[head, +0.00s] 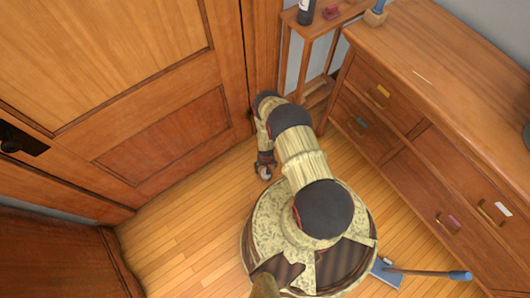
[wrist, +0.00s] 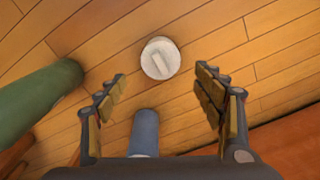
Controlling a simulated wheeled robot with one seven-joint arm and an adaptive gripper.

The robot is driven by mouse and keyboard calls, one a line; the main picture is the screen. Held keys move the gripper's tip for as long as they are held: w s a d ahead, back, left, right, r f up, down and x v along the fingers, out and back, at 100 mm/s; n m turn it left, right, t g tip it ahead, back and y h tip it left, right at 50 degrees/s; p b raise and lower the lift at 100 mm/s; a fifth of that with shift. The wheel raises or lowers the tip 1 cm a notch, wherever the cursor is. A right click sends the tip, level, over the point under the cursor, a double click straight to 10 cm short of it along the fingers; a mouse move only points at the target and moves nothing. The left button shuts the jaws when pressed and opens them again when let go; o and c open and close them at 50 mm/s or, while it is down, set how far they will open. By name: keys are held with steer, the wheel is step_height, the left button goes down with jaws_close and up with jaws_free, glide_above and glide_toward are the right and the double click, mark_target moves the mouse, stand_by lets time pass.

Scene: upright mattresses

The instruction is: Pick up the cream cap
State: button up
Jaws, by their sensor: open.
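The cream cap (wrist: 160,58) is a round, pale disc with a raised bar across it, lying on the wooden floor in the wrist view. My gripper (wrist: 160,95) is open, its two fingers spread apart with nothing held between them. The cap lies beyond the fingertips, roughly centred between them. In the head view my gripper (head: 265,167) is low near the floor, and a small pale round shape, likely the cap (head: 265,174), shows at its fingers, partly hidden.
In the wrist view a green cylinder (wrist: 40,100) is at the left and a blue-grey cylinder (wrist: 145,132) is near the palm. A wooden door (head: 160,120), a slim stand (head: 310,35) and a dresser (head: 430,100) surround me. A blue broom-like tool (head: 425,273) lies at right. Floor at left is clear.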

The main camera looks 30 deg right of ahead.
steer(key=f+b, duration=0.1)
steer(key=f, duration=0.1)
steer(key=f+b, duration=0.1)
steer(key=f, duration=0.2)
steer(key=f+b, duration=0.1)
steer(key=f, duration=0.1)
steer(key=shift+s+a+f+b, duration=0.2)
steer(key=shift+s+a+b, duration=0.05)
steer(key=shift+s+b, duration=0.1)
steer(key=shift+r, duration=0.1)
steer(key=shift+c, duration=0.3)
steer(key=c, duration=0.7)
steer(key=shift+c, duration=0.4)
